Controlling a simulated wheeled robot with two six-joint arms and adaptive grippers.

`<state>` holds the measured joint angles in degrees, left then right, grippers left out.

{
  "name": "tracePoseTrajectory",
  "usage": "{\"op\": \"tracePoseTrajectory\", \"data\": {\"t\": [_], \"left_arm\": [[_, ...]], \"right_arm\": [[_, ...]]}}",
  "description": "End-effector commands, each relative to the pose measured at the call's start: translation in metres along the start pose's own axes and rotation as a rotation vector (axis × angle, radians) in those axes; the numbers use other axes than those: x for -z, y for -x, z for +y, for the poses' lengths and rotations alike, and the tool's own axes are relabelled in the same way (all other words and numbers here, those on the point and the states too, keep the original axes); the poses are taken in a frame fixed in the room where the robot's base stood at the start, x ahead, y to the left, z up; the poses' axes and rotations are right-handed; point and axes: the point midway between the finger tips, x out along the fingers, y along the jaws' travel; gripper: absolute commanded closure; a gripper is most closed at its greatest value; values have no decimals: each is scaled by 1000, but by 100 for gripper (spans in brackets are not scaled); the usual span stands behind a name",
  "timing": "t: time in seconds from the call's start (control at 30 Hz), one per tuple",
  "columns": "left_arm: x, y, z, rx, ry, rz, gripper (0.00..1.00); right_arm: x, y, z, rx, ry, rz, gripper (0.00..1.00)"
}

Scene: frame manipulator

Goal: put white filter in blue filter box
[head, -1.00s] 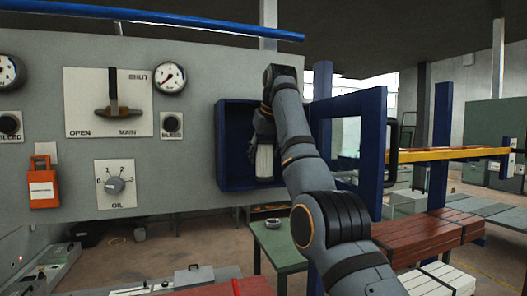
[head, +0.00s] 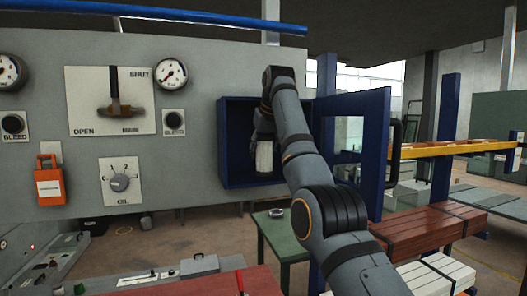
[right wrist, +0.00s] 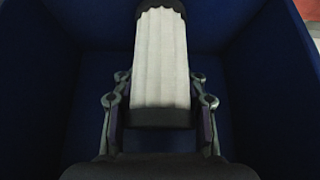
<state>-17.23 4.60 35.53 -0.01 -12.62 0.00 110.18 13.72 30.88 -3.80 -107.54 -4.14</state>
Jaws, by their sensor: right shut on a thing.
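The white filter (head: 264,156) is a pleated cylinder with dark end caps. It is inside the open blue filter box (head: 235,185) on the grey panel. In the right wrist view the filter (right wrist: 161,60) lies between the two fingers of my right gripper (right wrist: 160,112), which is shut on it, with blue box walls (right wrist: 265,80) on both sides. In the head view my right gripper (head: 262,135) is partly hidden by its own arm. Whether the filter touches the box floor or back cannot be told. My left gripper is not in view.
The blue box door (head: 381,150), with a window and dark handle (head: 394,150), stands open to the right of my arm. Gauges, a lever (head: 117,108) and an orange padlock (head: 49,185) are on the panel. A green table (head: 280,245) stands below.

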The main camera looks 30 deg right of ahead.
Motion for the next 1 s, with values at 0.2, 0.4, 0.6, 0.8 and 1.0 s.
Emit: {"op": "tracePoseTrajectory", "data": {"t": [0.2, 0.4, 0.6, 0.8, 1.0], "left_arm": [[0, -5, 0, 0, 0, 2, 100], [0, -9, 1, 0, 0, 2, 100], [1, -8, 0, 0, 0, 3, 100], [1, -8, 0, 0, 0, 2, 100], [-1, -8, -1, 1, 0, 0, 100]], "right_arm": [[-4, -6, 0, 0, 1, -3, 95], [-6, -10, 0, 0, 1, -3, 95], [-5, -8, 0, 0, 0, -3, 33], [-5, -8, 0, 0, 0, -3, 31], [-5, -2, 0, 0, 0, -3, 31]]}}
